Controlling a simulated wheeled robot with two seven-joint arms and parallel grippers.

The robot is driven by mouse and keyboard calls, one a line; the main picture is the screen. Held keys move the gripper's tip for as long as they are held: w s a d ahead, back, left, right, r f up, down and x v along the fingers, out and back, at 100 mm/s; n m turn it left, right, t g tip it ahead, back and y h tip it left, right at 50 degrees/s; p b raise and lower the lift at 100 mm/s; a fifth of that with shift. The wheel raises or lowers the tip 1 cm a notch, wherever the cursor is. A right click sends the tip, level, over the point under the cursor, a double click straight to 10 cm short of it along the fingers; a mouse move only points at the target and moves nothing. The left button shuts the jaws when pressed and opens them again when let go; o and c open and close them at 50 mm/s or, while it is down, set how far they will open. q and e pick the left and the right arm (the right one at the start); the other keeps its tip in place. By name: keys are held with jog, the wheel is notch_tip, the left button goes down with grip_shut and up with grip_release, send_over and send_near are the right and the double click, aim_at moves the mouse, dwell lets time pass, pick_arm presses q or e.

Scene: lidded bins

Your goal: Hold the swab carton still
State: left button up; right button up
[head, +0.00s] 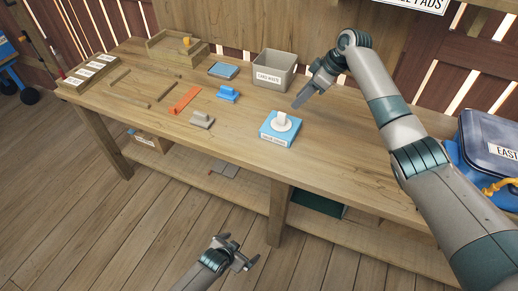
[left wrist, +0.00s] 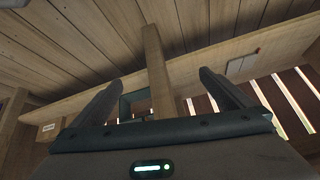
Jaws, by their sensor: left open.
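The swab carton (head: 277,138) is a small blue box with a white label on its front and a white tuft on top. It stands upright on the workbench, right of centre. My right gripper (head: 299,103) is just behind and above it, apart from it in the picture; its fingers overlap, so their gap is unclear. My left gripper (head: 242,254) is low in front of the bench, below the bench top and far from the carton. In the left wrist view its two fingers (left wrist: 162,95) are spread with nothing between them; the carton is not seen there.
A grey bin (head: 272,72) stands behind the carton. Blue (head: 228,94), orange (head: 184,100) and grey (head: 201,120) items lie to its left. A blue case (head: 489,140) is at the right. A bench leg (head: 279,210) and lower shelf (head: 235,192) are near my left gripper.

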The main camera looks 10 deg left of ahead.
pick_arm(q)
jog(key=w+d+r+m+t+h, duration=0.1)
jog(key=w+d+r, duration=0.25)
jog(key=r, duration=0.55)
jog(key=w+d+r+m+t+h, duration=0.1)
jog(key=w+d+r+m, duration=0.1)
jog(key=d+r, duration=0.5)
jog(key=w+d+r+m+h, duration=0.1)
jog(key=w+d+r+h, duration=0.15)
jog(key=r, duration=0.85)
jog(key=n+t+y, duration=0.3)
jog(key=n+t, duration=0.1)
jog(key=n, duration=0.2)
send_near(279, 130)
jog(key=s+a, duration=0.3)
jog(key=s, duration=0.2)
jog(key=shift+d+r, duration=0.2)
jog(key=shift+r, duration=0.25)
jog(key=x, duration=1.7)
jog(key=shift+w+d+r, duration=0.2)
jog(key=shift+d, duration=0.05)
jog(key=shift+c, duration=0.3)
